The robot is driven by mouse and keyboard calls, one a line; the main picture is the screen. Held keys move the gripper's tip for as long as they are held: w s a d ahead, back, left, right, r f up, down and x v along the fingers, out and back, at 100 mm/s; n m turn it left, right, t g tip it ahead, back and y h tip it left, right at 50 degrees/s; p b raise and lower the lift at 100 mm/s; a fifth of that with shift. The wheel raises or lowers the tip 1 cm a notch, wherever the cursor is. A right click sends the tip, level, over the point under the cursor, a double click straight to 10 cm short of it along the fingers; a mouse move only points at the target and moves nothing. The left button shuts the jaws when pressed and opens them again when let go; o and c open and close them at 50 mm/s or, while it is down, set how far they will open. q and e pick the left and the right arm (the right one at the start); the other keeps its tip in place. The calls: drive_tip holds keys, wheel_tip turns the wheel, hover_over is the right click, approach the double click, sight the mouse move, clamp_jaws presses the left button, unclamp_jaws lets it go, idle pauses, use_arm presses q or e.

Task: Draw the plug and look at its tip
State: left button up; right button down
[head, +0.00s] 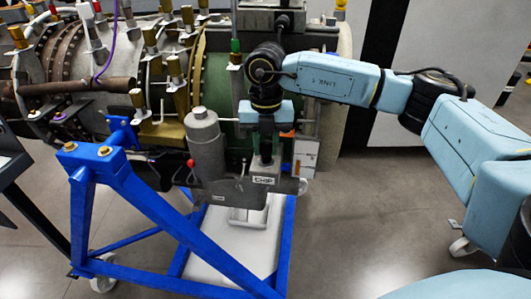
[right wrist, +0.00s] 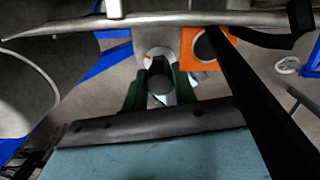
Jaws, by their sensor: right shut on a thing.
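My right gripper (head: 265,148) points straight down in front of the turbine, just above a grey block labelled CHIP (head: 264,181). In the right wrist view its green fingers (right wrist: 160,92) are closed on the sides of a dark, round-ended plug (right wrist: 159,80). The plug's tip is hidden from both views. The gripper and plug are at the block's top in the head view; I cannot tell how deep the plug sits. An orange piece with a round hole (right wrist: 187,43) is beside the plug in the right wrist view. My left gripper is not in view.
The turbine (head: 215,75) with pipes and brass fittings fills the back. A grey cylinder (head: 207,145) stands close left of the block. A blue stand (head: 145,195) crosses the front left, with a white tray (head: 205,270) below. Floor at right is partly clear.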

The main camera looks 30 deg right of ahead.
drive_tip(key=shift+r, duration=0.2)
drive_tip(key=shift+r+p, duration=0.35)
drive_tip(key=shift+r, duration=0.1)
drive_tip(key=shift+r+p, duration=1.75)
drive_tip(key=shift+r, duration=0.6)
